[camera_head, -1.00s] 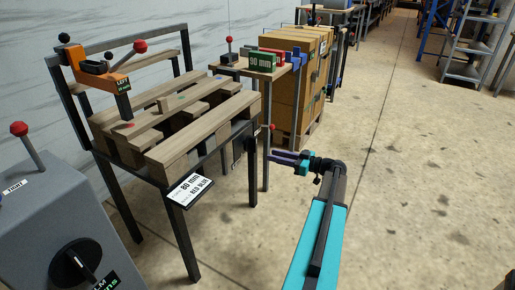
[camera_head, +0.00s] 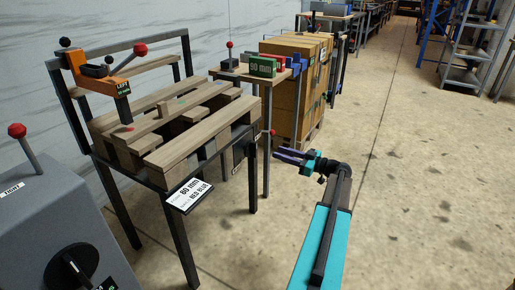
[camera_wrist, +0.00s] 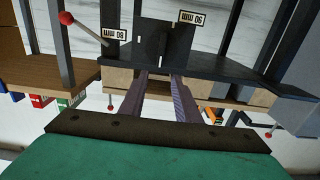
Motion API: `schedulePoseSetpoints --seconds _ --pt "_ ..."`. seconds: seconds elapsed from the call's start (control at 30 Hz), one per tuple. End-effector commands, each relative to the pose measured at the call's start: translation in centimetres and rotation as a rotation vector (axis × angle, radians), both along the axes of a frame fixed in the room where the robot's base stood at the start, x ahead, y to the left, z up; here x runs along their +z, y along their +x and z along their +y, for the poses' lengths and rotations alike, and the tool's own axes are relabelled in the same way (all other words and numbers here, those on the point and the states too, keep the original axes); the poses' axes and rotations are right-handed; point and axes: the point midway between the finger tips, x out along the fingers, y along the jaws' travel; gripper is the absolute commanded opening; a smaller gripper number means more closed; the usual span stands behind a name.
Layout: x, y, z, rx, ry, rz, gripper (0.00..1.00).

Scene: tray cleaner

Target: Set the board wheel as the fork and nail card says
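The fork and nail card (camera_head: 188,194) hangs on the front of the pallet table and reads 80 mm and RED BLUE. My gripper (camera_head: 284,154) is in the air to the right of the table, fingers pointing left. In the wrist view my gripper (camera_wrist: 160,74) has its fingers apart with nothing between them. Ahead of it is a dark panel (camera_wrist: 155,40) with inverted labels, 80 mm (camera_wrist: 115,34) and 90 mm (camera_wrist: 192,18). A red-ball lever (camera_wrist: 67,18) is beside the panel. A black knob (camera_head: 72,268) is on the grey cabinet. I cannot tell which part is the board wheel.
A wooden pallet (camera_head: 205,140) lies on the table, with an orange clamp (camera_head: 95,78) at its far left. A side stand (camera_head: 225,72) carries a green 80 mm block (camera_head: 262,67). Cartons (camera_head: 290,95) stand behind.

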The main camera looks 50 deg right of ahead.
Motion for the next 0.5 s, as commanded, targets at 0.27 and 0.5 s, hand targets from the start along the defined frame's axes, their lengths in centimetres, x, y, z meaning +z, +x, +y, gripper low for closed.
schedulePoseSetpoints --seconds 0.27,0.5 --pt "-0.1 3.9 0.9 0.002 -0.001 0.000 0.30" --pt "-0.1 7.3 1.8 0.003 -0.001 0.000 0.30"
